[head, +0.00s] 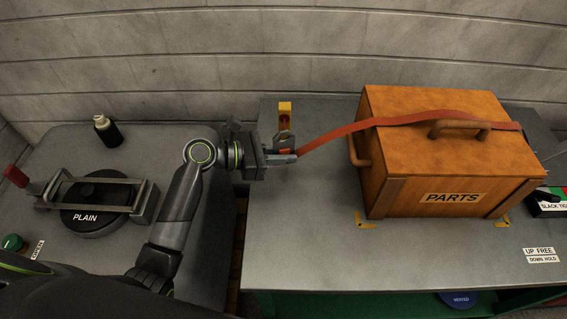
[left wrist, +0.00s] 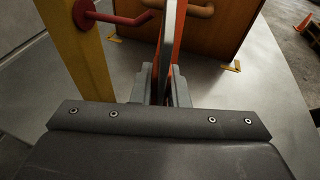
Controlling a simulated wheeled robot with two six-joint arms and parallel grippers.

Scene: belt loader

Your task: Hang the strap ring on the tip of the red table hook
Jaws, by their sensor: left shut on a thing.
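The red-orange strap (head: 345,129) runs across the top of the wooden PARTS crate and down to my left gripper (head: 287,157). My left gripper is shut on the grey strap ring (head: 284,138), which stands up edge-on between the fingers in the left wrist view (left wrist: 170,40). The red table hook (left wrist: 108,17) sticks out from a yellow post (left wrist: 78,50), its tip pointing right, close to the ring's edge. I cannot tell whether the tip is inside the ring. In the head view the post (head: 285,107) stands just behind the gripper. My right gripper is not in view.
The PARTS crate (head: 430,160) stands on the grey table (head: 310,240) right of the gripper, with a handle facing it. A second bench at left holds a black PLAIN disc (head: 100,222) in a grey frame and a dark bottle (head: 107,131). The table's front is clear.

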